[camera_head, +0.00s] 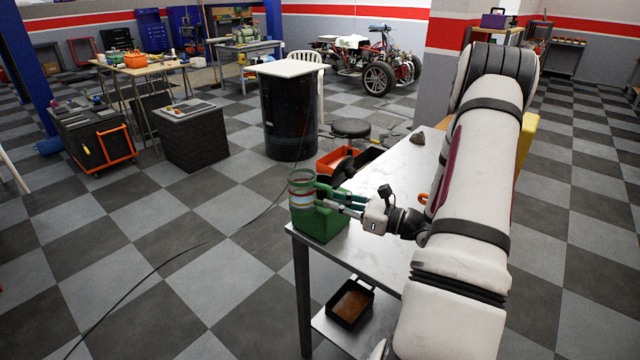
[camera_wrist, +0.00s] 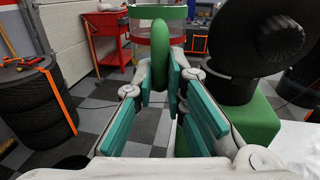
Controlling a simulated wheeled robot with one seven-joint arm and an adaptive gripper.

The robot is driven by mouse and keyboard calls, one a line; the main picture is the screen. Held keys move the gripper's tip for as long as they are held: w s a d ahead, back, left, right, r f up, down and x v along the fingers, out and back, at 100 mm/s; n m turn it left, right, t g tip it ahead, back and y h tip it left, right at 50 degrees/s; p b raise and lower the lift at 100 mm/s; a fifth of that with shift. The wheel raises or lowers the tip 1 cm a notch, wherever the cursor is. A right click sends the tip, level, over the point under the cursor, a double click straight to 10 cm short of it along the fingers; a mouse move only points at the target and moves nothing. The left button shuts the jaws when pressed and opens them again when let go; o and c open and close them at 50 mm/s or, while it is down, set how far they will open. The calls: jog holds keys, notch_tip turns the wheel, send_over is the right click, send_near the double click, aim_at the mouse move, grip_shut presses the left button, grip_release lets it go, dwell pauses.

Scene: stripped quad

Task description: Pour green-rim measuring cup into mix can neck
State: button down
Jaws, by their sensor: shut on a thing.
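The green-rim measuring cup (camera_head: 301,188) is clear, with a green rim and a green handle. My gripper (camera_head: 329,198) is shut on the cup's handle (camera_wrist: 160,50). The cup looks upright and in front of the fingertips in the wrist view (camera_wrist: 140,32). The green mix can (camera_head: 318,224) stands at the table's near left corner, with the cup above or in front of it; the gap is unclear. In the wrist view, the green can body (camera_wrist: 256,125) is at right, with a large black round part (camera_wrist: 262,42) above it. The can's neck opening is not clearly visible.
A black bin (camera_head: 350,303) sits on the lower shelf. A black drum (camera_head: 288,115) and stool (camera_head: 351,128) stand beyond.

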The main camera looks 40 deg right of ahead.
aim_at(314, 180)
notch_tip(314, 180, up, 5)
jog(key=shift+r+p, duration=0.1)
jog(key=shift+p, duration=1.05)
jog(key=shift+w+a, duration=0.25)
jog(key=shift+a, duration=0.05)
jog(key=w+a+f+y, duration=0.1)
jog(key=w+a, duration=0.3)
jog(key=a, duration=0.5)
jog(key=w+a+f+n+y, duration=0.1)
jog(key=w+a+f, duration=0.2)
jog(key=a, duration=0.7)
jog(key=w+a+f+n+g+y, duration=0.1)
jog(key=w+a+f, duration=0.2)
jog(key=w+a, duration=0.3)
jog(key=a, duration=0.3)
jog(key=shift+w+a, duration=0.25)
jog(key=shift+a, duration=0.15)
jog(key=shift+r, duration=0.1)
